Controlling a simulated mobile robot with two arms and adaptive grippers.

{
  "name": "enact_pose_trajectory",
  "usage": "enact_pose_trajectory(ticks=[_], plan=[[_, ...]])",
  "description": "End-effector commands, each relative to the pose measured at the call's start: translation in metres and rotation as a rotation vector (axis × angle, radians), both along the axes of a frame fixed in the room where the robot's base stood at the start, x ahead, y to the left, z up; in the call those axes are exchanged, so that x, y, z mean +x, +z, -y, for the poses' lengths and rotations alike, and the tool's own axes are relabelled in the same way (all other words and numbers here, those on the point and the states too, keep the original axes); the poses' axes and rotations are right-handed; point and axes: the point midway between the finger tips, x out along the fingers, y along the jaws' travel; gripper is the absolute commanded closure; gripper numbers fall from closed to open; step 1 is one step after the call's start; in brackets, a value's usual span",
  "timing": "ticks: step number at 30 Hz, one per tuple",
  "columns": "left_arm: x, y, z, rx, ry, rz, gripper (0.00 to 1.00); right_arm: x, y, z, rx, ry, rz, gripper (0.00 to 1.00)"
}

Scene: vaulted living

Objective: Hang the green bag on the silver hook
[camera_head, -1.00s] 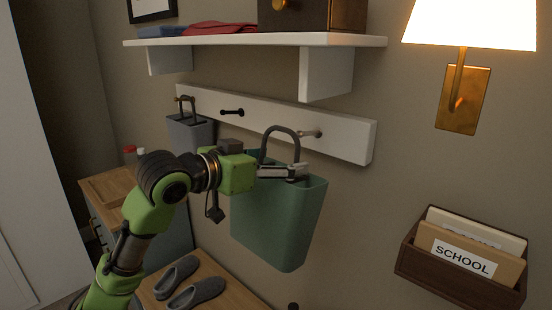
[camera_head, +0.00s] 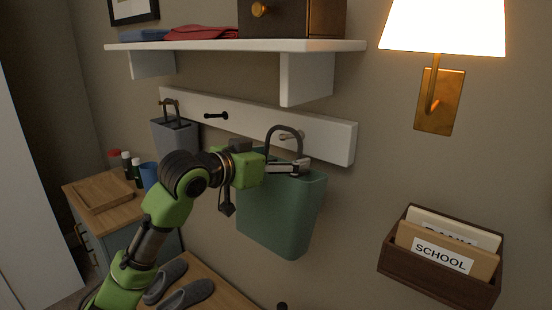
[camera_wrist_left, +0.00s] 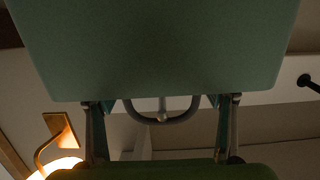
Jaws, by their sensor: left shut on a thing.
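The green bag (camera_head: 283,215) hangs upright from my left gripper (camera_head: 303,166), in front of the wall. The gripper is shut on the bag's upper rim, just below its dark arched handle (camera_head: 284,128). The silver hook (camera_head: 291,136) sticks out of the white rail and overlaps the right part of the handle's arch. In the left wrist view the bag (camera_wrist_left: 160,50) fills the top, and the hook (camera_wrist_left: 162,108) shows inside the handle's loop (camera_wrist_left: 140,116). I cannot tell whether handle and hook touch. My right gripper is not in view.
The white rail (camera_head: 335,140) also carries a black hook (camera_head: 216,115) and a grey bag (camera_head: 174,138) at left. A white shelf (camera_head: 210,45) lies above. A wall lamp (camera_head: 440,98) and file box (camera_head: 435,277) are at right. Slippers (camera_head: 187,295) lie on the bench below.

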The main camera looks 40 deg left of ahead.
Motion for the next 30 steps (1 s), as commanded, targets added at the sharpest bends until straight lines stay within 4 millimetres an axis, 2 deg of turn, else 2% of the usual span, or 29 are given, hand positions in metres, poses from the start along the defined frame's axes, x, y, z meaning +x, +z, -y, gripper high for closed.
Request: enact_pose_trajectory(ticks=[5, 15, 30], plan=[[0.011, 0.001, 0.001, -0.001, 0.0, 0.002, 0.67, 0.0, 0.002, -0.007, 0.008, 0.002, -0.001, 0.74], [0.027, -0.006, 0.002, 0.0, 0.0, 0.001, 0.67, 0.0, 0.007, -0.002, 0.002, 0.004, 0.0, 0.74], [0.03, -0.01, 0.002, 0.001, 0.0, 0.002, 0.67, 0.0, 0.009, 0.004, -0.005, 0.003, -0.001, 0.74]])
